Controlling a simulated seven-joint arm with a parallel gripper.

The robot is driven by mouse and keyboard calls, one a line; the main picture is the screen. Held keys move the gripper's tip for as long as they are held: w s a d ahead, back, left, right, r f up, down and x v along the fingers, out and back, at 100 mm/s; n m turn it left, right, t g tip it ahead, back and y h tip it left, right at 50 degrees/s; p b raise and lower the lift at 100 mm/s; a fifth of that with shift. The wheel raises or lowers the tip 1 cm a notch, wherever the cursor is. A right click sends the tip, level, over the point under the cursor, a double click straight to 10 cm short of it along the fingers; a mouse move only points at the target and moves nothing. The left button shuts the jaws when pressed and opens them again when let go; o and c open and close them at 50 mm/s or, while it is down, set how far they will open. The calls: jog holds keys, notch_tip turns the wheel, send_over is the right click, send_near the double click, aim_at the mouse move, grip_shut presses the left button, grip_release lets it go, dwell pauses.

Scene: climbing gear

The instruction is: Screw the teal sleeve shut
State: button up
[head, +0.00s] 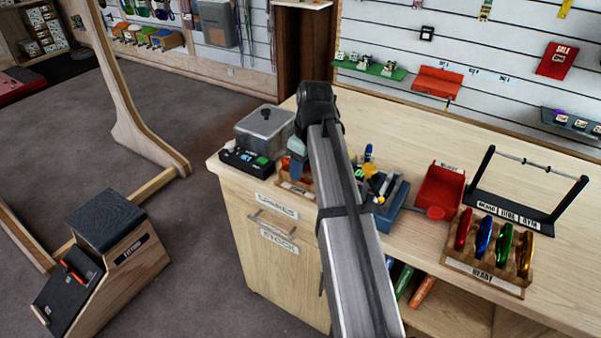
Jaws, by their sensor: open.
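My arm reaches over the wooden counter (405,250) from the lower middle of the head view. My gripper (297,162) points down at its far end, partly hidden by the wrist, with its jaws open. It is over or beside a small wooden holder (290,186) near the counter's left front edge. Small blue and orange parts show around the jaws, too small to tell apart. I cannot make out the teal sleeve for certain; the arm hides much of this spot. Red, blue, green and orange carabiners (483,239) stand in a wooden rack (483,276) on the right.
A grey lidded box (264,133) and a black tray (243,161) are left of the gripper. A blue bin (388,214) with tools, a red bin (440,188) and a black bar stand (508,209) are to the right. The counter's back right is clear.

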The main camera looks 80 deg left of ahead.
jog(key=shift+f, duration=0.45)
jog(key=shift+s+d, duration=0.45)
jog(key=shift+d, duration=0.05)
dwell(0.4)
jog(key=shift+r, duration=1.45)
jog(key=shift+w+a, duration=0.1)
jog(key=shift+a, duration=0.05)
jog(key=shift+w+a, duration=0.35)
jog(key=shift+f, duration=0.2)
